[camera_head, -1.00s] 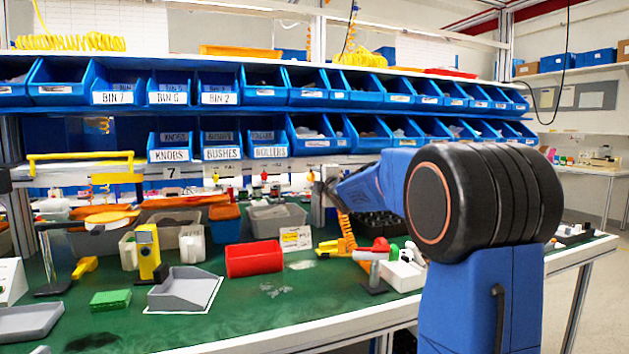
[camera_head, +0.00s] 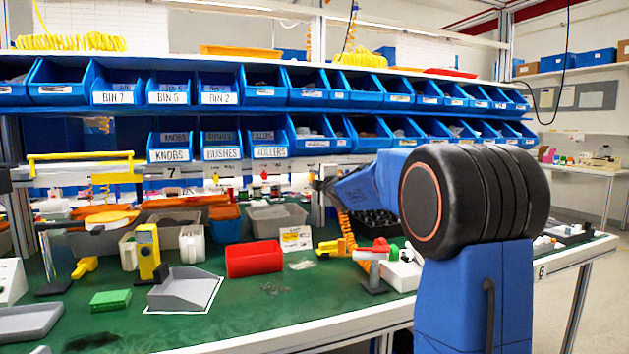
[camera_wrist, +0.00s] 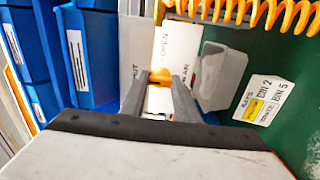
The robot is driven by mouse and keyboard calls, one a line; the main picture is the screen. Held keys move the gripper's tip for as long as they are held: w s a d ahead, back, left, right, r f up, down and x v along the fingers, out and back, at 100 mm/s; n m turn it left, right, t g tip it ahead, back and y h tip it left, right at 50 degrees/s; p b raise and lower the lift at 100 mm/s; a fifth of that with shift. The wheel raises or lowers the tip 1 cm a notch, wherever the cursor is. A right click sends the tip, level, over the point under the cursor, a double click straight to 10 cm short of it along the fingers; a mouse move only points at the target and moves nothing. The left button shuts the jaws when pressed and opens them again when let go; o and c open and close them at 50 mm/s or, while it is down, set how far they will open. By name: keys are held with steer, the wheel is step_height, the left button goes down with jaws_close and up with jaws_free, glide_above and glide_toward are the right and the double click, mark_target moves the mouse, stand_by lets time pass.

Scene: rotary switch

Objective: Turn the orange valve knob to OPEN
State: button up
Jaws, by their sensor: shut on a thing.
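The orange valve knob (camera_wrist: 160,78) shows in the wrist view on a white panel (camera_wrist: 163,58). The panel is printed OPEN above the knob, with partly covered lettering to its left and AIR to its right. My gripper (camera_wrist: 160,80) has its two dark fingers on either side of the knob, shut on it. The fingers hide part of the knob, and I cannot tell its exact angle. In the head view the arm reaches to the grey post at the back of the bench, and the knob cannot be made out there.
Blue bins (camera_wrist: 88,50) stand close on the left in the wrist view, and an orange coiled hose (camera_wrist: 245,12) runs across the top. A grey bin (camera_wrist: 222,75) is right of the panel. In the head view, a red bin (camera_head: 254,258) stands on the green bench (camera_head: 290,305).

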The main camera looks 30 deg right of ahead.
steer(key=m, duration=1.7)
steer(key=shift+f, duration=0.1)
steer(key=shift+m, duration=0.5)
steer(key=o, duration=1)
steer(key=shift+o, duration=0.2)
steer(key=s+a, duration=0.1)
steer(key=s, duration=1.6)
steer(key=shift+s+a, duration=0.2)
steer(key=shift+a, duration=0.15)
